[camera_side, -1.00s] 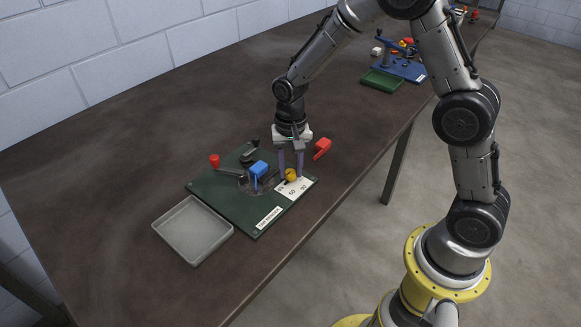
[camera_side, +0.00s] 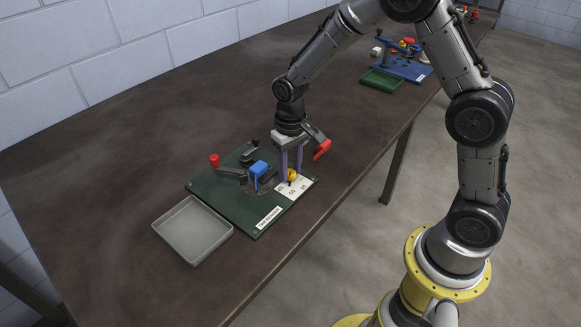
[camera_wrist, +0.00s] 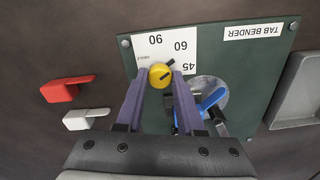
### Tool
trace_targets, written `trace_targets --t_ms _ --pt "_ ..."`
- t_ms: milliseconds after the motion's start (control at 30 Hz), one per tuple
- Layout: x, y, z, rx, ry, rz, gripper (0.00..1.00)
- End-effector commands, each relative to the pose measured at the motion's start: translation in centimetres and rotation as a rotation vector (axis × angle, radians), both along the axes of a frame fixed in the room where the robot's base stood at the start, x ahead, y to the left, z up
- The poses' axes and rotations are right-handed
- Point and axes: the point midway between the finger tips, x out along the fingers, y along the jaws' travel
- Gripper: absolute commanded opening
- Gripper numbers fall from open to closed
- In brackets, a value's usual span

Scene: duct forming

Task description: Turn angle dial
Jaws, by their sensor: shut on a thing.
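The yellow angle dial (camera_side: 291,175) sits on the white scale plate (camera_side: 297,187) at the right corner of the green bender board (camera_side: 228,208). My gripper (camera_side: 290,178) points down with its two purple fingers shut on the dial's sides. In the wrist view the dial (camera_wrist: 158,79) is between the fingertips (camera_wrist: 160,78). Its dark pointer (camera_wrist: 170,64) slants up and right, roughly toward the 60 mark; the exact alignment is hard to tell. The marks 90, 60 and 45 show on the scale plate (camera_wrist: 150,55).
A red part (camera_side: 322,149) and a white part (camera_wrist: 86,119) lie beside the board. A green tray (camera_side: 381,82) is farther back.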

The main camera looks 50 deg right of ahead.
Motion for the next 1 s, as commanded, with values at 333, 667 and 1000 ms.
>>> trace_targets --t_ms 333,667,1000 --pt "0.09 -0.02 0.2 -0.001 -0.004 0.33 0.0" --pt "0.1 -0.01 0.21 -0.001 -0.004 0.639 0.0" --pt "0.13 -0.01 0.22 -0.002 -0.005 0.888 0.0"
